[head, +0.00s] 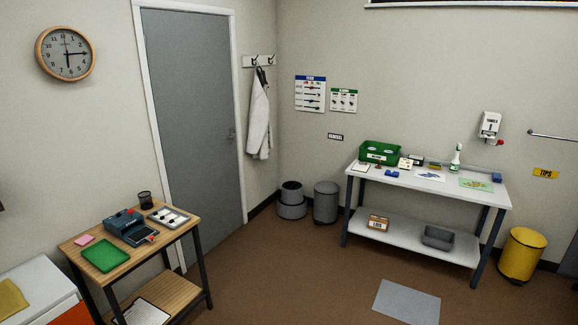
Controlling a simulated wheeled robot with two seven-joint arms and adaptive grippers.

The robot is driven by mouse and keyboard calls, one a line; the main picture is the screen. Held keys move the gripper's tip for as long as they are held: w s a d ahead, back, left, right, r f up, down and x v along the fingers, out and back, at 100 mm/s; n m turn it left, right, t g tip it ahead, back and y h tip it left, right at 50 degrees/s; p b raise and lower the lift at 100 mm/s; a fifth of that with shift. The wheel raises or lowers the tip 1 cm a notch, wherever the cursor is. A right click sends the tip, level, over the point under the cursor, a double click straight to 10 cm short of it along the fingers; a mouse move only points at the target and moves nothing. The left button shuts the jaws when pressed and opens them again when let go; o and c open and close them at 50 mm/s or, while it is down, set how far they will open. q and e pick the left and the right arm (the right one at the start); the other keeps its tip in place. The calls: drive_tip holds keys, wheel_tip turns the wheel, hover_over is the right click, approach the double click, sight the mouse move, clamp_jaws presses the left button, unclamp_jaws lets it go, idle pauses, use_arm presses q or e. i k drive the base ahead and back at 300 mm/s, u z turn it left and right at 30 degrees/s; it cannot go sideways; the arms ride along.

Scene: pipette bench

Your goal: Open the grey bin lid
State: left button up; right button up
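A grey bin (326,204) stands on the floor in the far corner area, left of the white bench. Its rounded grey lid (326,187) appears shut on top. A second, shorter grey container (291,209) stands just left of it. That one has a stepped shape and a dark top that looks open. Neither of my grippers is in the head view.
A white bench (408,182) stands right of the bins, with a green crate (380,153) on it. A yellow bin (521,255) is at far right, and a grey mat (405,302) lies in front. A wooden table (83,240) is at left. Brown floor (285,265) between is clear.

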sight(323, 187)
drive_tip(key=u, duration=0.25)
drive_tip(key=i, duration=4.75)
drive_tip(key=z, duration=0.5)
drive_tip(key=i, duration=1.25)
drive_tip(key=z, duration=0.15)
